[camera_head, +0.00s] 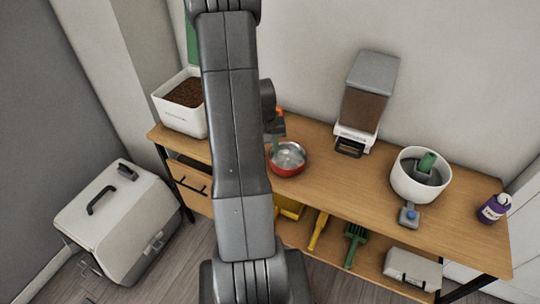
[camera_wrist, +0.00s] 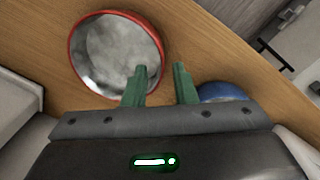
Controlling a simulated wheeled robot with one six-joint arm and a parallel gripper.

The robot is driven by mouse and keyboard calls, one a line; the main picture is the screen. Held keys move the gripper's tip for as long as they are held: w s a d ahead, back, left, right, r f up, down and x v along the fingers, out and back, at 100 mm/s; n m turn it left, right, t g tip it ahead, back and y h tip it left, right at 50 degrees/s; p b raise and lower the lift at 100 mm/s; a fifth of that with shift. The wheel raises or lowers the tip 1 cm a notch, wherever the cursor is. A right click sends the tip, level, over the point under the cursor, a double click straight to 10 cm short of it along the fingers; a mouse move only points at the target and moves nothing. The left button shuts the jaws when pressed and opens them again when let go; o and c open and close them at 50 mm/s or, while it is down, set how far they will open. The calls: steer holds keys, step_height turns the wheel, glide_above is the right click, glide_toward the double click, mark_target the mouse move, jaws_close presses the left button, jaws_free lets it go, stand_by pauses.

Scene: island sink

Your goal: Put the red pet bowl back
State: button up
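The red pet bowl (camera_head: 289,171), with a red rim and silvery inside, sits upright on the wooden table top, left of the food dispenser. It fills the upper left of the wrist view (camera_wrist: 112,50) and looks empty. My gripper (camera_wrist: 160,80) has two green fingers held apart. The left finger overlaps the bowl's inside and the right finger is beyond its rim, so the rim's edge lies near the gap. I cannot tell whether either finger touches it. In the head view my arm hides much of the gripper (camera_head: 276,146).
A blue round thing (camera_wrist: 220,91) is partly hidden behind my gripper. A kibble bin (camera_head: 180,112) stands left, a dispenser (camera_head: 366,95) at the back, a white tub (camera_head: 406,178) and purple bottle (camera_head: 493,208) right. A pet carrier (camera_head: 115,220) is on the floor.

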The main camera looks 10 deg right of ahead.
step_height(320, 180, up, 7)
steer(key=shift+a, duration=0.35)
stand_by(1.2)
